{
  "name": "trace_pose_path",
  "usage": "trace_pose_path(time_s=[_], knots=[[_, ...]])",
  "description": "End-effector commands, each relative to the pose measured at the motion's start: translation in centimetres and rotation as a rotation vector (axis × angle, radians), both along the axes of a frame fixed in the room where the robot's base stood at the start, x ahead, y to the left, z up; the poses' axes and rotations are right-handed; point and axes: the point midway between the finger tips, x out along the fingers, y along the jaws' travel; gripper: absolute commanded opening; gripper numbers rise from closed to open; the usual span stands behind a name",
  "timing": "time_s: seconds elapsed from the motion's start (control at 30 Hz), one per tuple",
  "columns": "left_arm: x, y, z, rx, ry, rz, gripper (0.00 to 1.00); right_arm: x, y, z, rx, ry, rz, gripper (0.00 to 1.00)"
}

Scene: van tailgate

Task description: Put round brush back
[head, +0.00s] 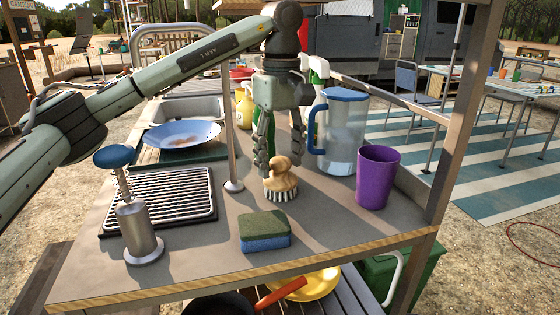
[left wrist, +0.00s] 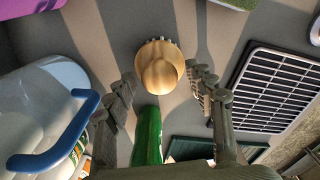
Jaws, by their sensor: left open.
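The round brush (head: 281,180) has a tan wooden knob and pale bristles. It stands upright, bristles down, on the grey counter (head: 200,245) behind the sponge. My left gripper (head: 280,158) points down over it, open, with its fingers on either side of the knob's top. In the left wrist view the brush (left wrist: 160,68) lies between and just beyond the open fingertips (left wrist: 163,78). A gap shows on both sides there, and the gripper holds nothing. My right gripper is not in view.
A clear pitcher (head: 345,135) and purple cup (head: 377,178) stand to the right. A green-and-blue sponge (head: 264,231) lies in front. A thin upright post (head: 229,130), dish rack (head: 160,200) and blue-topped pump (head: 138,230) stand left. A green bottle (left wrist: 147,135) is close behind.

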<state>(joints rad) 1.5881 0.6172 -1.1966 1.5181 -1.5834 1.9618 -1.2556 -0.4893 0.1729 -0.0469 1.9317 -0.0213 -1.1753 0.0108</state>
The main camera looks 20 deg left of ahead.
Motion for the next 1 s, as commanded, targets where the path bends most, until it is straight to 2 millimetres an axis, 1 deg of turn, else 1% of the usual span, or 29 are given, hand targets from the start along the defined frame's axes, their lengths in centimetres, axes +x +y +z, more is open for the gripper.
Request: trace_pose_path(time_s=[0.1,0.17,0.27,0.33,0.4,0.5,0.6,0.7,1.0], knots=[[0.1,-0.1,2.3,-0.001,-0.005,0.0,0.55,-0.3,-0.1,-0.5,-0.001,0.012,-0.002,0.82],[0.1,-0.1,3.9,0.0,-0.006,0.0,0.55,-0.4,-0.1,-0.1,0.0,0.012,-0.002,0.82],[0.1,-0.1,6.1,0.0,-0.006,0.0,0.55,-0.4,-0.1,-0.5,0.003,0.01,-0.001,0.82],[0.1,-0.1,7.7,0.001,-0.006,0.0,0.55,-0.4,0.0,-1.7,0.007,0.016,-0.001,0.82],[0.0,-0.1,8.9,0.0,-0.005,0.001,0.55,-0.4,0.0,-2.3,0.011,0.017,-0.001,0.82],[0.1,-0.1,10.2,0.001,-0.003,0.0,0.55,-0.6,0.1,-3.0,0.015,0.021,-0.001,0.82],[0.0,-0.1,10.9,0.0,-0.001,-0.001,0.55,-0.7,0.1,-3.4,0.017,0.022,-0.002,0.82],[0.0,-0.1,11.2,0.0,-0.001,0.0,0.55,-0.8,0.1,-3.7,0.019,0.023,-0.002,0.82],[0.0,-0.1,11.2,-0.001,-0.001,-0.001,0.55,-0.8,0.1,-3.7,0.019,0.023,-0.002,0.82]])
